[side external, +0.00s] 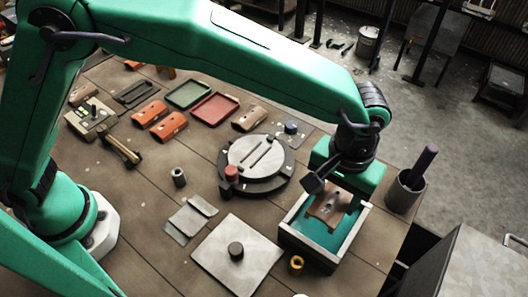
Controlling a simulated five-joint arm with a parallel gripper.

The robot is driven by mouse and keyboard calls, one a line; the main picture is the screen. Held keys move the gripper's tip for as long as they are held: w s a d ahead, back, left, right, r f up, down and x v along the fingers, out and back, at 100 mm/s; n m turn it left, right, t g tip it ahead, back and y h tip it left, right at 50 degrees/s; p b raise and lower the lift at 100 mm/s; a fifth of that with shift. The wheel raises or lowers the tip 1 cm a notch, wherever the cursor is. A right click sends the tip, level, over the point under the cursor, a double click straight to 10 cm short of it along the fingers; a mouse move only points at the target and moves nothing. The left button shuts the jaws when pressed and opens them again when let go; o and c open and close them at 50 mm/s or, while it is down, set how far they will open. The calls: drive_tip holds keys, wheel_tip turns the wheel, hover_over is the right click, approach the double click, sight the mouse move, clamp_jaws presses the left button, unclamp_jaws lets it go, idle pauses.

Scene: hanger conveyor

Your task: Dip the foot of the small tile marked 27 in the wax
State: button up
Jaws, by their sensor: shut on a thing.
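My gripper (332,189) is at the right of the table, over a pale-rimmed box (345,246) with teal wax (312,224) inside. It is shut on a small brown tile (329,209), which hangs below the jaws within the box's outline. The tile looks tilted, and its upper edge is partly hidden by the jaws. I cannot read a number on it. I cannot tell whether its lower end touches the wax or is just above it.
A round turntable (255,157) stands left of the box. A square plate with a knob (213,262) lies in front. A grey cup with a purple stick (401,196) stands right. Orange tiles (168,127), a tan tile (249,119), and green (180,97) and red (214,110) trays lie farther back.

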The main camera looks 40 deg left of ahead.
drive_tip(key=shift+r, duration=1.15)
drive_tip(key=shift+w+a+r, duration=0.1)
drive_tip(key=shift+w+a, duration=0.2)
drive_tip(key=shift+a, duration=0.1)
drive_tip(key=w+a+r, duration=0.2)
drive_tip(key=w+a, duration=0.1)
drive_tip(key=a, duration=0.7)
drive_tip(key=w+a+r, duration=0.1)
drive_tip(key=w+a, duration=0.2)
drive_tip(key=a, duration=0.7)
drive_tip(key=w+a+r, duration=0.2)
drive_tip(key=a, duration=0.7)
drive_tip(key=s+a, duration=0.2)
drive_tip(key=a, duration=0.9)
drive_tip(key=shift+a+r, duration=0.15)
drive_tip(key=shift+r, duration=0.3)
